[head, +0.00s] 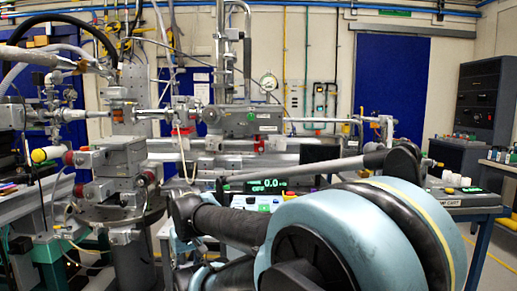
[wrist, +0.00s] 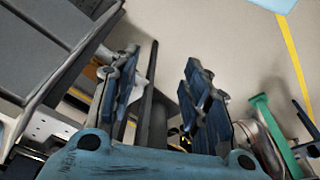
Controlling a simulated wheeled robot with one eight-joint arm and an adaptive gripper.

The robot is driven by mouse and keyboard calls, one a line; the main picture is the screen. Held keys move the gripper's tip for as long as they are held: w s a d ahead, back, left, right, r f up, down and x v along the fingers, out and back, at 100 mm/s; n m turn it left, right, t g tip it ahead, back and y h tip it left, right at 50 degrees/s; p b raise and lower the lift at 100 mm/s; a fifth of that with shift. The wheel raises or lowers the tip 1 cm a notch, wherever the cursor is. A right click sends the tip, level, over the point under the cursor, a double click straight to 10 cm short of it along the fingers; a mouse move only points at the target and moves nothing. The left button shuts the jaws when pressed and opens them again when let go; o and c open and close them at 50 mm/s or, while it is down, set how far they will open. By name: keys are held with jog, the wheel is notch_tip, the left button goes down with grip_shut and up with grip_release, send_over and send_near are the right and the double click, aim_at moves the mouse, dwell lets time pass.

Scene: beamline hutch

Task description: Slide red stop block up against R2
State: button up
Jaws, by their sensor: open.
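My gripper (wrist: 160,85) is open in the wrist view, its two blue-padded fingers apart with nothing between them. Pale floor and a dark upright bar show behind and between the fingers. I cannot make out my gripper in the head view, where my blue arm covers the lower right. I cannot pick out the red stop block or an R2 mark for certain in either view. Small red parts show on the grey stage stack (head: 112,165) at the left of the head view, but they are too small to identify.
A lit display (head: 265,186) reading 0.0 stands behind my arm. Pipes and beamline hardware (head: 240,122) fill the middle. A cart with small items is at right. In the wrist view, a green post (wrist: 272,130) is right of the fingers and a grey panel (wrist: 35,50) is left.

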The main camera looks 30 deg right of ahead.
aim_at(259, 142)
jog(key=shift+c, duration=0.3)
jog(key=shift+s+r, duration=0.2)
jog(key=shift+c, duration=0.8)
jog(key=w+d+r+n+t+h, duration=0.3)
jog(key=w+d+r+n+h, duration=0.65)
jog(key=w+d+r, duration=0.75)
jog(key=w+d+r+n+t+h, duration=0.2)
jog(key=w+d+r+n+h, duration=0.5)
jog(key=w+d+r+n, duration=1)
jog(key=w+d+f+m, duration=0.1)
jog(key=w+d+m, duration=0.1)
jog(key=w+d, duration=0.2)
jog(key=w+d+m, duration=0.1)
jog(key=w+d, duration=0.4)
jog(key=d, duration=0.6)
jog(key=shift+f+m, duration=0.35)
jog(key=shift+f, duration=0.05)
jog(key=shift+w, duration=0.1)
